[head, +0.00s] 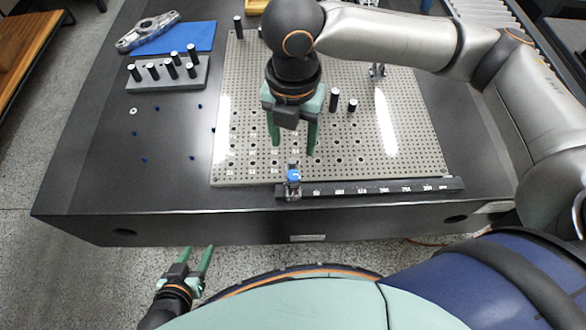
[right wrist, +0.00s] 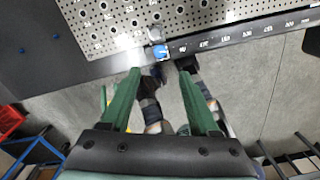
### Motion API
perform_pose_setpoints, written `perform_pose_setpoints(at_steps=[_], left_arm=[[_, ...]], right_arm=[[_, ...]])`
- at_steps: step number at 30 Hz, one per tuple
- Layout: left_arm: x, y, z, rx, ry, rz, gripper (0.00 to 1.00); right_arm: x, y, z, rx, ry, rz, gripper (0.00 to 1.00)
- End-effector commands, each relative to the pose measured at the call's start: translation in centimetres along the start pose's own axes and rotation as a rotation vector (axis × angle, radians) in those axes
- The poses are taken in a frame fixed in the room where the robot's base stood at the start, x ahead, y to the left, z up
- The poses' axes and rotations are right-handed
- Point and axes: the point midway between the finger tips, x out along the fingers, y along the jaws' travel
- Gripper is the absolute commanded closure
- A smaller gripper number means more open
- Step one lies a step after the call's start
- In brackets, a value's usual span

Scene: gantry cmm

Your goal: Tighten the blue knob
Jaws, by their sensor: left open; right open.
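The blue knob (head: 294,175) sits on a small clamp on the dark scale rail (head: 370,189) at the front edge of the perforated plate. It also shows in the right wrist view (right wrist: 160,51), just beyond the fingertips. My right gripper (head: 294,150) points down above the plate, a little behind the knob in the head view. Its fingers are apart with nothing between them, and in the right wrist view (right wrist: 158,68) they do not appear to touch the knob. My left gripper (head: 199,250) is open and empty, in front of the table's front edge.
The perforated plate (head: 400,135) carries several dark pins. A grey pin block (head: 170,82) and a blue mat (head: 200,38) with a metal part (head: 148,30) are at the back left. The left of the dark table has small scattered pieces and free room.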

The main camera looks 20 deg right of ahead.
Motion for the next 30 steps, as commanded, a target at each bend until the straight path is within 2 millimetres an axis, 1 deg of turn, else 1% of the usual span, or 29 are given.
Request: perform_pose_setpoints(at_steps=[1, 6, 9, 12, 15, 18, 21, 29, 30], left_arm=[[0.3, 0.0, 0.3, 0.001, -0.002, 0.001, 0.48], [0.8, 0.2, 0.9, 0.002, -0.013, 0.008, 0.48], [1.1, 0.3, 0.8, 0.004, -0.009, 0.012, 0.48], [1.2, 0.5, 0.5, 0.006, 0.000, 0.016, 0.48], [1.4, 0.5, 0.2, 0.008, 0.004, 0.019, 0.48], [1.5, 0.5, 0.2, 0.010, 0.005, 0.019, 0.48], [1.6, 0.5, 0.2, 0.011, 0.005, 0.020, 0.48], [1.5, 0.6, 0.2, 0.011, 0.005, 0.020, 0.48], [1.5, 0.6, 0.2, 0.011, 0.005, 0.020, 0.48]], right_arm=[[1.2, -0.1, 0.0, 0.001, 0.002, -0.004, 0.38], [4.8, -0.1, 0.0, 0.002, 0.002, -0.004, 0.38], [6.8, -0.1, 0.0, 0.003, 0.001, -0.003, 0.38], [8.5, -0.1, 0.0, 0.003, 0.001, -0.002, 0.38], [9.7, 0.0, 0.0, 0.003, 0.001, -0.001, 0.38], [10.5, 0.0, 0.0, 0.002, 0.000, 0.000, 0.38], [10.8, 0.0, 0.0, 0.002, 0.000, 0.001, 0.38], [10.9, 0.0, 0.0, 0.002, 0.000, 0.001, 0.38], [10.9, 0.0, 0.0, 0.002, 0.000, 0.001, 0.43]])
